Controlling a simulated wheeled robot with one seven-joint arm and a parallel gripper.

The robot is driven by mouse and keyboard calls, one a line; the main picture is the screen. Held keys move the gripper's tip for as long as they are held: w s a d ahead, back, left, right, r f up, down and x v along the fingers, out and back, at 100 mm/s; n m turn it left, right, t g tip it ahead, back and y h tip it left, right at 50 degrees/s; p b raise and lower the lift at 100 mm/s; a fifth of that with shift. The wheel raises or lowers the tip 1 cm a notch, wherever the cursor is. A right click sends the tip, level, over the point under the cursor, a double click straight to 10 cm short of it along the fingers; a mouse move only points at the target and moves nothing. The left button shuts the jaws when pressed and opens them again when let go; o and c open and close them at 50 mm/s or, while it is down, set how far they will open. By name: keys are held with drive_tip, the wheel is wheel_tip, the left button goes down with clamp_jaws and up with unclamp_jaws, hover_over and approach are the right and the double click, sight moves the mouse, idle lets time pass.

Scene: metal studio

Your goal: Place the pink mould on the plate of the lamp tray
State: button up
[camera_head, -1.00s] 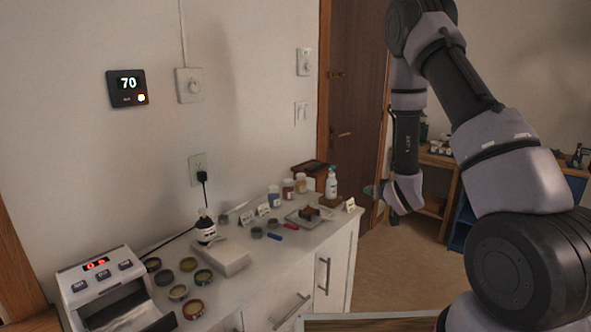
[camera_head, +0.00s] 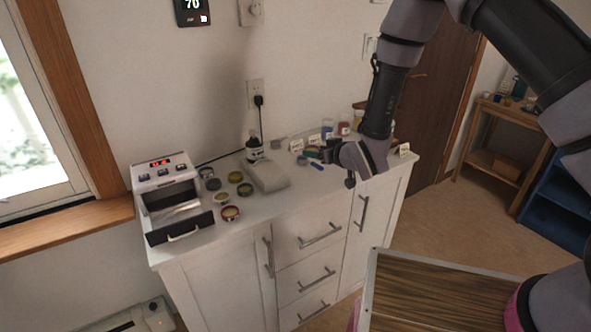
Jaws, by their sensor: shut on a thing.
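The lamp (camera_head: 163,177) is a white box with red digits at the left end of the counter. Its dark lamp tray (camera_head: 180,233) sticks out at the front, with a light plate surface partly visible inside. A round mould with a pinkish-red rim (camera_head: 230,214) lies on the counter just right of the tray. My gripper (camera_head: 328,153) is over the right part of the counter, well away from the lamp. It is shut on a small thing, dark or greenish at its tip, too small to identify.
Several other round moulds (camera_head: 245,189) lie between the lamp and a grey-white block (camera_head: 269,176). A dark bottle (camera_head: 254,149) stands behind the block. Jars (camera_head: 344,128) and small cards stand at the right. A wood-topped surface (camera_head: 440,295) is at the lower right.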

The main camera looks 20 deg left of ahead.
drive_tip(key=s+a, duration=0.2)
hover_over(309, 189)
drive_tip(key=shift+n+g+y, duration=0.3)
drive_tip(key=shift+n+g, duration=0.1)
wheel_tip(309, 189, down, 6)
drive_tip(key=shift+a+r, duration=0.1)
drive_tip(key=shift+a, duration=0.05)
drive_tip(key=shift+f, duration=2.25)
drive_tip(key=shift+f, duration=0.1)
drive_tip(key=o, duration=1.5)
drive_tip(key=shift+c, duration=0.2)
drive_tip(key=shift+r, duration=0.2)
drive_tip(key=v, duration=1.2)
